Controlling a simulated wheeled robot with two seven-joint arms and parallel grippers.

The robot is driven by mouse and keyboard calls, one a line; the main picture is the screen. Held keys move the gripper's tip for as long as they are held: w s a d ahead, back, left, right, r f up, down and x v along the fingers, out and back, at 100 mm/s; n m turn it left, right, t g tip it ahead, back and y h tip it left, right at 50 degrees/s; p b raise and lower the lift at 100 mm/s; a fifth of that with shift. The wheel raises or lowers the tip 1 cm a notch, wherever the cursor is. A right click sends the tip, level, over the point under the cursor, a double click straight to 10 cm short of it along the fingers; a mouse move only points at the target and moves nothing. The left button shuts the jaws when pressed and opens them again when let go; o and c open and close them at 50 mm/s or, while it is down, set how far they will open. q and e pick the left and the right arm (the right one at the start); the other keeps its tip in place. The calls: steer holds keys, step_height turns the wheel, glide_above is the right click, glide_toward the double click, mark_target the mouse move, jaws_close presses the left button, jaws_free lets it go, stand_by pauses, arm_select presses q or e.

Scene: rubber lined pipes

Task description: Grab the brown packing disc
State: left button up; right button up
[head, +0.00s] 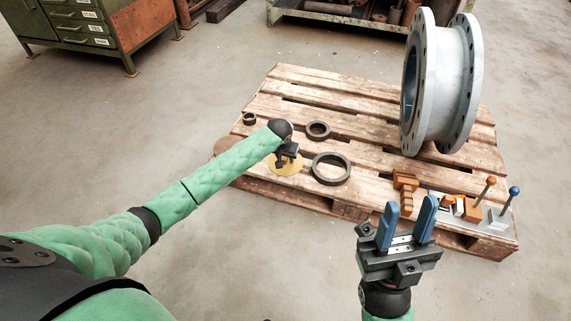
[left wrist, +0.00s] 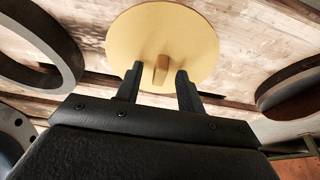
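In the left wrist view the yellow disc (left wrist: 150,25) has a small upright brown tab (left wrist: 161,70). My left gripper (left wrist: 158,88) is open, its two dark fingers apart on either side of the tab, with gaps visible. I cannot tell the height above the disc. My right gripper (head: 406,222), with blue fingers, is open and empty before the pallet.
An orange-brown tool (head: 405,182) and a fixture with ball-topped levers (head: 480,210) are at the right front.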

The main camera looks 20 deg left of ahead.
arm_select(q)
steer(key=shift+c, duration=0.2)
jaws_close()
